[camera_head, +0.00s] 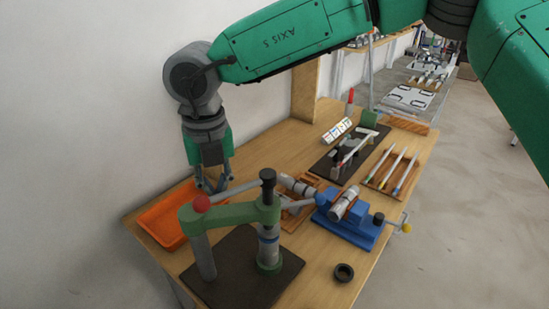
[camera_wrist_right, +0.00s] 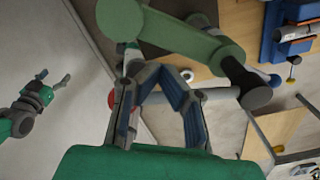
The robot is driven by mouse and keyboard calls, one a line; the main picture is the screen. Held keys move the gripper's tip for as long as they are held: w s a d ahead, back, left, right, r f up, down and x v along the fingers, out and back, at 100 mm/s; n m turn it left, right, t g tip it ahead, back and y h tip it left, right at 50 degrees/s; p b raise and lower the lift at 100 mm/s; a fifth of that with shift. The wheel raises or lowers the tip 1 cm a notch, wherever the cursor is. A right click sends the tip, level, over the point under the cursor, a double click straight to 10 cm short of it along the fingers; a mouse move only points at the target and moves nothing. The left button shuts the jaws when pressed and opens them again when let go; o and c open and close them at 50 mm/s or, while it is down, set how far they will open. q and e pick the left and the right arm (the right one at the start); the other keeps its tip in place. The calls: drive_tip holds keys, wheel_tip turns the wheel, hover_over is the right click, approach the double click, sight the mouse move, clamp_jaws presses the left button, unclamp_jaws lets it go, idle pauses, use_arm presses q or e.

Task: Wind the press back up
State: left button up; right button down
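The press has a green arm (camera_head: 238,212), a grey column and a black-capped spindle (camera_head: 268,177) on a dark base plate (camera_head: 240,275). Its grey cross bar has a red ball (camera_head: 202,203) at one end and a blue ball (camera_head: 322,199) at the other. My right gripper (camera_head: 214,184) points down above the orange tray, behind the red ball. In the right wrist view its fingers (camera_wrist_right: 160,72) are apart, with the bar (camera_wrist_right: 217,94) passing beyond them; contact cannot be told. The red ball (camera_wrist_right: 112,99) shows beside one finger. My left gripper (camera_wrist_right: 58,78) is open, away from the bench.
An orange tray (camera_head: 157,226) lies left of the press. A blue vise (camera_head: 350,232) holding a grey cylinder stands at its right, with a black ring (camera_head: 344,272) in front. A pen rack (camera_head: 378,180) and a dark fixture board (camera_head: 322,170) are farther back.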

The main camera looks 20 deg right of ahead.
drive_tip(key=shift+s, duration=0.4)
drive_tip(key=s, duration=0.2)
drive_tip(key=s+d, duration=0.1)
drive_tip(key=s, duration=0.1)
drive_tip(key=shift+d, duration=0.15)
drive_tip(key=s+d, duration=0.4)
drive_tip(key=d, duration=0.2)
drive_tip(key=shift+s+d, duration=0.35)
drive_tip(key=shift+d, duration=0.05)
drive_tip(key=shift+d, duration=0.1)
